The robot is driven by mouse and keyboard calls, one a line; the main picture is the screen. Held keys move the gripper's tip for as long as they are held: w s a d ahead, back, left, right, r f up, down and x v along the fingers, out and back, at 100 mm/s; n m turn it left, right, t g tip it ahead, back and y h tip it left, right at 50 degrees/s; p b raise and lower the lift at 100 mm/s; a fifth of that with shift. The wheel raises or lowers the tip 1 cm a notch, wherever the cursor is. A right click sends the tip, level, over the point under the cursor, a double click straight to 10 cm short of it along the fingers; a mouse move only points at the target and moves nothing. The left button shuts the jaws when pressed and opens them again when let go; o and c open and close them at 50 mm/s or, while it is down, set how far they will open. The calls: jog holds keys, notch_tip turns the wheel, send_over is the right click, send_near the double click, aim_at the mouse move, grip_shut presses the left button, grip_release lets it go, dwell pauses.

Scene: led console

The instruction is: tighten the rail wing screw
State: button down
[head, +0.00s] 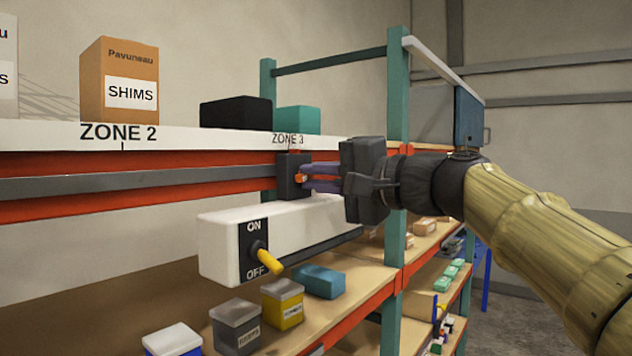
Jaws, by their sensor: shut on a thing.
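The rail (150,186) is a grey bar running along the red shelf beam. A dark block (289,176) sits on the rail under the ZONE 3 mark. A small orange wing screw (301,178) shows at the block's front face. My gripper (318,178) reaches in from the right with its fingers at the screw. It is shut on the screw, and the fingers hide part of it. I cannot tell how far the screw is turned.
Just below my gripper is a white console (215,240) with a yellow ON/OFF lever (269,261) pointing toward OFF. A green upright (396,120) stands right behind my gripper. Lidded boxes (236,324) sit on the shelf below. A SHIMS carton (119,80) stands above.

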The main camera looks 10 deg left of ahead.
jog(key=shift+f+m, duration=0.1)
jog(key=shift+m, duration=1.1)
jog(key=shift+w, duration=0.1)
jog(key=shift+d, duration=0.1)
jog(key=c, duration=1.5)
grip_release()
jog(key=shift+d, duration=0.1)
jog(key=shift+o, duration=0.2)
jog(key=shift+s, duration=0.2)
